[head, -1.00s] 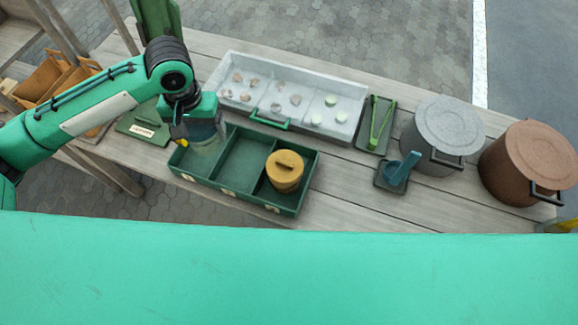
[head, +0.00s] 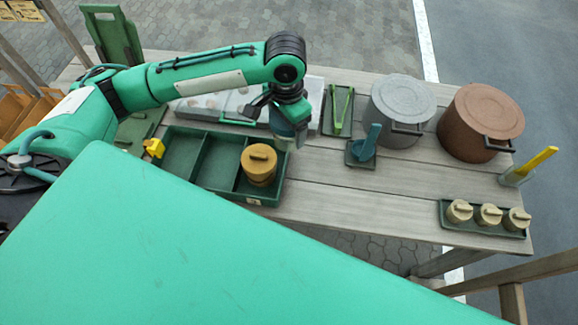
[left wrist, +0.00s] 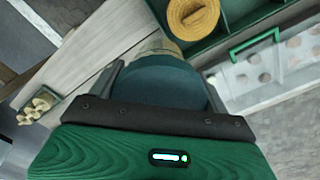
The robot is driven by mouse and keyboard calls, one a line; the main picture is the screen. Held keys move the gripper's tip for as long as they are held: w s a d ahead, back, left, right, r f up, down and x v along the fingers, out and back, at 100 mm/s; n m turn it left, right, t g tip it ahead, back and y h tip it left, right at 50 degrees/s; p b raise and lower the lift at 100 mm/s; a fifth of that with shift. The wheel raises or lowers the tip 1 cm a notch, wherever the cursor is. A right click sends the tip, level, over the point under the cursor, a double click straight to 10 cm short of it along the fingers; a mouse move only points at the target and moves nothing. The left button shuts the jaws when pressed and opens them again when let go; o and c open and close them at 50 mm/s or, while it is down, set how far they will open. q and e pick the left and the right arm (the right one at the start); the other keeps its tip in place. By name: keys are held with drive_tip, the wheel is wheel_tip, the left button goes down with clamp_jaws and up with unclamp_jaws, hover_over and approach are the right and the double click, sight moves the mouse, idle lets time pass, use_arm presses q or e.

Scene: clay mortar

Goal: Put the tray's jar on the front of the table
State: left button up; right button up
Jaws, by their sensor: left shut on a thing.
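My left gripper (head: 284,112) is shut on a jar (head: 290,129) with a dark teal top and a paler body, held above the table to the right of the tray. In the left wrist view the jar's teal top (left wrist: 160,82) sits between the fingers, its lower part mostly hidden. The dark green tray (head: 212,159) has three compartments; an ochre lidded jar (head: 259,165) stands in the right one. The other two look empty. The wooden table's front strip (head: 350,212) is bare. My right gripper is not in view.
Behind stand a white partitioned tray (head: 195,106), green tongs (head: 342,108), a blue scoop (head: 366,143), a grey pot (head: 400,105) and a brown pot (head: 482,122). A small tray with three lidded pots (head: 488,214) lies front right. A yellow block (head: 153,147) is by the green tray's left end.

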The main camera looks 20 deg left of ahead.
use_arm(q)
drive_tip(key=shift+w+d+m, duration=0.35)
drive_tip(key=shift+d+m, duration=0.2)
drive_tip(key=shift+m, duration=0.55)
drive_tip(key=shift+w+d+m, duration=0.2)
drive_tip(key=shift+d+m, duration=0.1)
drive_tip(key=shift+m, duration=0.6)
drive_tip(key=m, duration=0.2)
drive_tip(key=w+m, duration=0.1)
drive_tip(key=shift+d+r+m, duration=0.1)
drive_tip(key=shift+d+m, duration=0.25)
drive_tip(key=shift+m, duration=0.05)
drive_tip(key=shift+w+d+m, duration=0.15)
drive_tip(key=shift+d+m, duration=0.05)
drive_tip(key=shift+m, duration=0.7)
drive_tip(key=f+m+p, duration=0.1)
drive_tip(key=f+m, duration=0.2)
drive_tip(key=f, duration=0.3)
drive_tip(key=w+d+f+m+p, duration=0.1)
drive_tip(key=f+m, duration=0.3)
drive_tip(key=f, duration=0.3)
drive_tip(key=w+d+f+m+p, duration=0.1)
drive_tip(key=f+m+p, duration=0.1)
drive_tip(key=f, duration=0.4)
drive_tip(key=shift+f+m, duration=0.2)
drive_tip(key=shift+m, duration=0.7)
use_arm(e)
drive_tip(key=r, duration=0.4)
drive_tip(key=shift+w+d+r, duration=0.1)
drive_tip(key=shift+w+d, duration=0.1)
